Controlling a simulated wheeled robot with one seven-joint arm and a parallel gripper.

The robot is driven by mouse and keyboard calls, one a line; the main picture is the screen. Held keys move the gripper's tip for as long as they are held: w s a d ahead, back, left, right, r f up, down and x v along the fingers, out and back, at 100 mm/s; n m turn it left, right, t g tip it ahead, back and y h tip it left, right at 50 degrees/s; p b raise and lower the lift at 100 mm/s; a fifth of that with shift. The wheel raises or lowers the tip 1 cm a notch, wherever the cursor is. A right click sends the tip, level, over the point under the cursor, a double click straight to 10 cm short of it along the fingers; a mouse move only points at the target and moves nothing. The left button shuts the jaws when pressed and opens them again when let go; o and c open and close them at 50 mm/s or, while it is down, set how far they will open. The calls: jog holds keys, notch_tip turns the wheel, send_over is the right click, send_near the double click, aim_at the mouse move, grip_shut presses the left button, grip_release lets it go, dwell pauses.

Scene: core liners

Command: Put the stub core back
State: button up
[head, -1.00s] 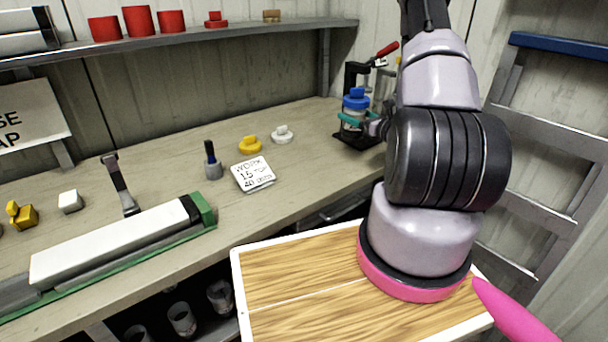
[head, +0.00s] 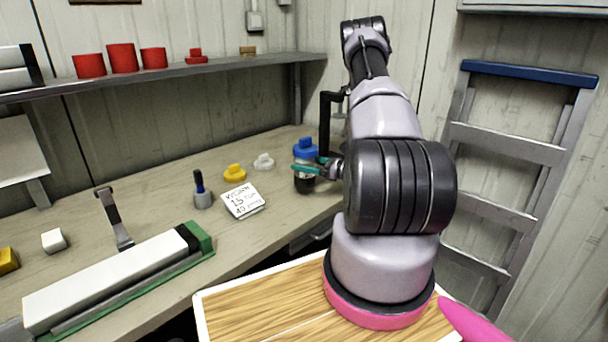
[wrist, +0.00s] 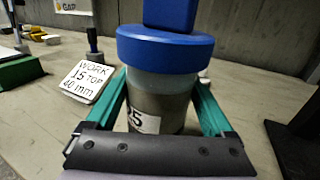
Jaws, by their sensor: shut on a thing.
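My gripper (head: 316,167) has teal fingers. It is shut on a short core cylinder (head: 304,184) with a blue cap (head: 306,148), at the back right of the bench. In the wrist view, the cylinder (wrist: 165,92) stands upright between the two fingers under its wide blue cap (wrist: 166,48). A white label (wrist: 147,122) on it shows a "5"; the rest of the label and the cylinder's bottom are hidden by my gripper. I cannot tell whether the cylinder touches the bench.
A black stand (head: 326,122) is partly hidden behind my arm. A white "WORK" card (head: 242,201), yellow cap (head: 234,173), white cap (head: 264,162) and a pen holder (head: 202,198) lie left of the cylinder. A long white bar (head: 110,280) lies at the front left.

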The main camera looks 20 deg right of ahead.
jog(key=shift+f, duration=1.7)
jog(key=shift+f, duration=0.15)
jog(key=o, duration=1.1)
jog(key=shift+d, duration=0.15)
jog(key=v, duration=1.1)
jog(key=shift+s+d, duration=0.25)
jog(key=shift+s, duration=0.1)
